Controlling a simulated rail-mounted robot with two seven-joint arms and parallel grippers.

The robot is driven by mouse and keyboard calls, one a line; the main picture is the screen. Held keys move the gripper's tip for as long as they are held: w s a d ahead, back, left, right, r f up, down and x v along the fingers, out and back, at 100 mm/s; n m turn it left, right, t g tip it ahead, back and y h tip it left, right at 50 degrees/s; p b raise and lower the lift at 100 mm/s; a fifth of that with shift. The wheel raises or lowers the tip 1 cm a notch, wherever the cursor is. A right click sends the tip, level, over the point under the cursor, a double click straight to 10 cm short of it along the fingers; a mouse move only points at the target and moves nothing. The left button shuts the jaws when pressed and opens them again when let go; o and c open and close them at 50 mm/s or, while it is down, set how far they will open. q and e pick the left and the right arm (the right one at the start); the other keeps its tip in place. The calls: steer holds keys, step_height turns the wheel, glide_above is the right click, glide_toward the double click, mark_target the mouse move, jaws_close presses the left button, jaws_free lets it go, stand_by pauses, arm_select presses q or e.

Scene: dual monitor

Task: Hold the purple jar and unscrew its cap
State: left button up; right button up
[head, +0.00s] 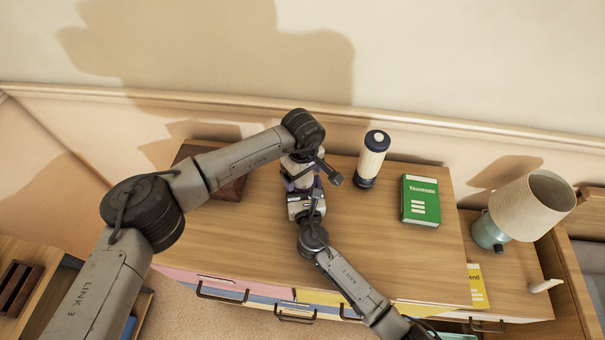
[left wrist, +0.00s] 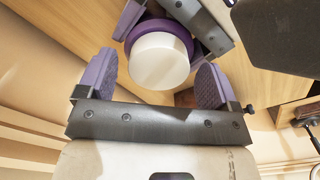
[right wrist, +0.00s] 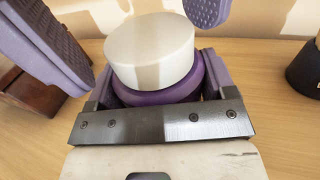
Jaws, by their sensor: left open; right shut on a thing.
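The purple jar (right wrist: 158,97) stands upright with a wide white cap (right wrist: 150,52) on top. The cap also shows in the left wrist view (left wrist: 160,62). My right gripper (right wrist: 152,92) is shut on the jar's purple body below the cap. My left gripper (left wrist: 157,70) is open, with one finger on each side of the cap. The left wrist view shows gaps between these fingers and the cap. In the head view the jar is mostly hidden by my left gripper (head: 301,168) and right gripper (head: 302,193).
A cream bottle with a dark lid (head: 372,160) and a green book (head: 421,201) stand to the right on the wooden cabinet top (head: 250,250). A dark wooden box (head: 229,186) is on the left. A lamp (head: 522,205) stands far right. The front cabinet top is clear.

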arm_select(q)
steer(key=shift+r, duration=1.95)
arm_select(e)
steer(key=shift+r, duration=0.1)
steer(key=o, duration=1.7)
arm_select(q)
steer(key=shift+r, duration=0.1)
arm_select(e)
steer(key=shift+s, duration=0.5)
arm_select(q)
steer(key=shift+r+p, duration=0.6)
steer(key=shift+p, duration=0.1)
arm_select(e)
steer(key=s, duration=0.4)
steer(key=s+d, duration=0.1)
steer(key=s, duration=0.7)
steer(key=shift+s+d, duration=0.35)
steer(key=shift+d, duration=0.05)
